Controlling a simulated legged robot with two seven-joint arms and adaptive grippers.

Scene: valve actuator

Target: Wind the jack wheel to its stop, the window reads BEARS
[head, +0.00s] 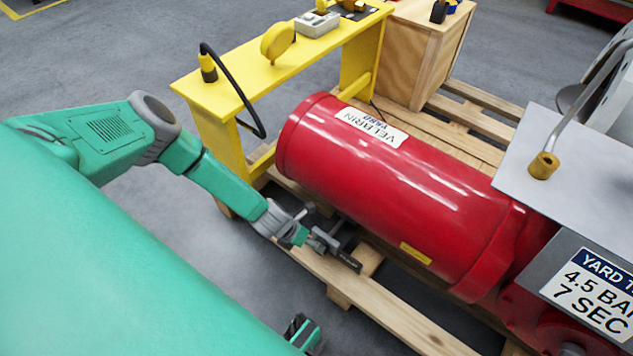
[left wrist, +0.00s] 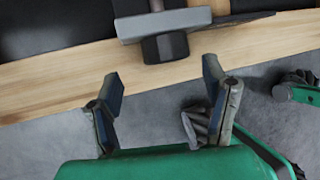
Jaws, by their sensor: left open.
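My left gripper (head: 308,226) is beside the lower side of the red cylinder (head: 400,190). In the left wrist view my left gripper (left wrist: 163,84) is open and empty, its two fingers apart. Just beyond its fingertips is a grey metal fitting (left wrist: 165,22) with a dark faceted end (left wrist: 165,47), roughly centred between the fingers and apart from them. I cannot tell whether this is the jack wheel. The fitting (head: 326,240) shows small in the head view, partly behind the gripper. No window with the word BEARS is readable. My right gripper (head: 303,331) shows only partly at the bottom.
The cylinder lies on a wooden pallet (head: 380,310). A yellow bench (head: 235,85) with a cable stands behind, beside a wooden crate (head: 415,50). A grey box with a pressure sign (head: 595,290) is at right. Grey floor is clear at left.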

